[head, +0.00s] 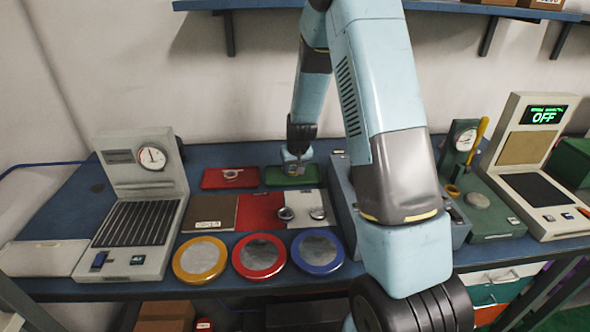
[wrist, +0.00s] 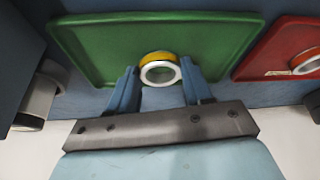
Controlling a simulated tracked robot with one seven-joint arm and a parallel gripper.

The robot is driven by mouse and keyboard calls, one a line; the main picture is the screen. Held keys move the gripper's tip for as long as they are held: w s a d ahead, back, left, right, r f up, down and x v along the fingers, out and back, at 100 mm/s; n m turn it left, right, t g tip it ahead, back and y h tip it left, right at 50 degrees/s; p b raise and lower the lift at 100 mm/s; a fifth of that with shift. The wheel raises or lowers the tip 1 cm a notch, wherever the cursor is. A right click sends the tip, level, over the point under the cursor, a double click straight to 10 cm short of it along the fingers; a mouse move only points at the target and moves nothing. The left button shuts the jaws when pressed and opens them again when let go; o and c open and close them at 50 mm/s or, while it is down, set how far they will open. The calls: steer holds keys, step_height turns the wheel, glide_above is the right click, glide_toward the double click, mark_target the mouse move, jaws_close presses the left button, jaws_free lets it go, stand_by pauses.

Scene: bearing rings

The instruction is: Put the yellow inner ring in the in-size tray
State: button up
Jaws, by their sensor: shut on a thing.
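My gripper (head: 294,168) is over the green tray (head: 279,181) at the back of the bench. In the wrist view, my gripper (wrist: 160,75) has its two blue fingers on either side of a yellow ring (wrist: 156,55) with a pale, whitish rim facing me, and is shut on it. The ring is over the green tray (wrist: 100,45), near its edge; whether it touches the tray I cannot tell. In the head view the ring is too small to make out clearly.
A red tray (head: 211,181) with another ring (head: 232,174) lies left of the green one. Yellow, red and blue rimmed discs (head: 201,259) line the front. A gauge machine (head: 138,205) stands left. A grey-blue bin (head: 347,205) stands close to the green tray's right.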

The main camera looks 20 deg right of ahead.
steer(key=shift+f, duration=0.45)
steer(key=shift+s+f, duration=0.15)
steer(key=shift+f, duration=0.2)
steer(key=o, duration=1.1)
steer(key=shift+s+f, duration=0.1)
steer(key=shift+s, duration=0.05)
steer(key=shift+o, duration=0.4)
steer(key=shift+r, duration=0.35)
steer(key=s+f+v, duration=0.1)
steer(key=s+v, duration=0.1)
steer(key=v, duration=2.2)
steer(key=s+r, duration=0.6)
steer(key=s, duration=0.6)
steer(key=s+r+t, duration=0.1)
steer(key=s+r, duration=0.5)
steer(key=s, duration=0.7)
steer(key=shift+s+r, duration=0.25)
steer(key=shift+s, duration=0.05)
